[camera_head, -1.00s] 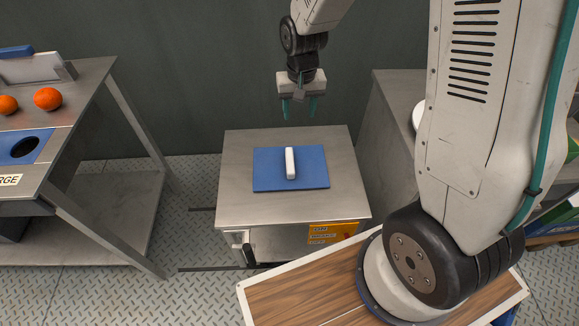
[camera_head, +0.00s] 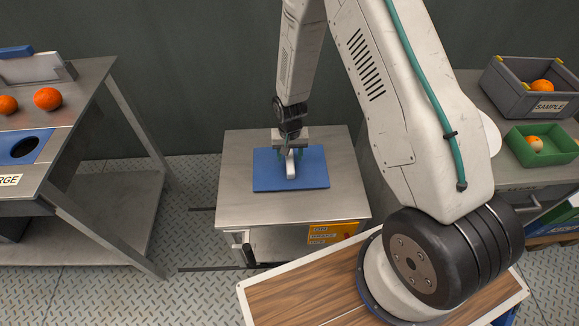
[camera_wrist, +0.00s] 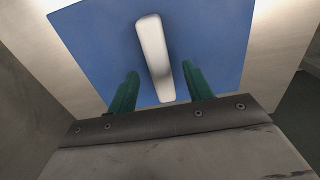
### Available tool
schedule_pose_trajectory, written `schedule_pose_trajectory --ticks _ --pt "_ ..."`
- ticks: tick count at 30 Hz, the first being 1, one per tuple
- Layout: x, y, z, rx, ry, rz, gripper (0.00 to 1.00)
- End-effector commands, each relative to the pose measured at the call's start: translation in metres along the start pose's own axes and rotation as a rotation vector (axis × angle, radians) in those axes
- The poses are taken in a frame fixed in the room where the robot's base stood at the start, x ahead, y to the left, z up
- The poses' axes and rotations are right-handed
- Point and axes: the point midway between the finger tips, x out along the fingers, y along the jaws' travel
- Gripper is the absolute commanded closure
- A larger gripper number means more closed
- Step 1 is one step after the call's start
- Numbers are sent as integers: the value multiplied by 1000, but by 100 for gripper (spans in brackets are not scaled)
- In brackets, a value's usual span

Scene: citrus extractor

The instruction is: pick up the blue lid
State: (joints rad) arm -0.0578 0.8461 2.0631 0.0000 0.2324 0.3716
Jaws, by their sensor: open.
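The blue lid (camera_head: 315,174) lies flat on top of the metal cabinet in the middle of the head view. It is a square blue plate with a white bar handle (camera_head: 291,168) on it. In the wrist view the lid (camera_wrist: 92,42) fills the upper middle, with its white handle (camera_wrist: 152,52) running down between my fingers. My gripper (camera_head: 290,153) is low over the handle's far end. In the wrist view my gripper (camera_wrist: 160,85) has its two green fingers apart, one on each side of the handle. I see gaps between the fingers and the handle.
The metal cabinet (camera_head: 240,207) has bare margin around the lid. A steel table with oranges (camera_head: 48,99) and a blue plate with a dark hole stands at left. At right are a grey SAMPLE bin (camera_head: 510,97) and a green tray (camera_head: 522,152) on a counter.

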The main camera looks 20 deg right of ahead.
Motion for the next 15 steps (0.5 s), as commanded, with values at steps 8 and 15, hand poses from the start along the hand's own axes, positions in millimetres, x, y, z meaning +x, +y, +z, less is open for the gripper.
schedule_pose_trajectory --ticks 8,15 --pt "19 0 0 0 1 0 49" --pt "18 0 0 1 0 0 77"
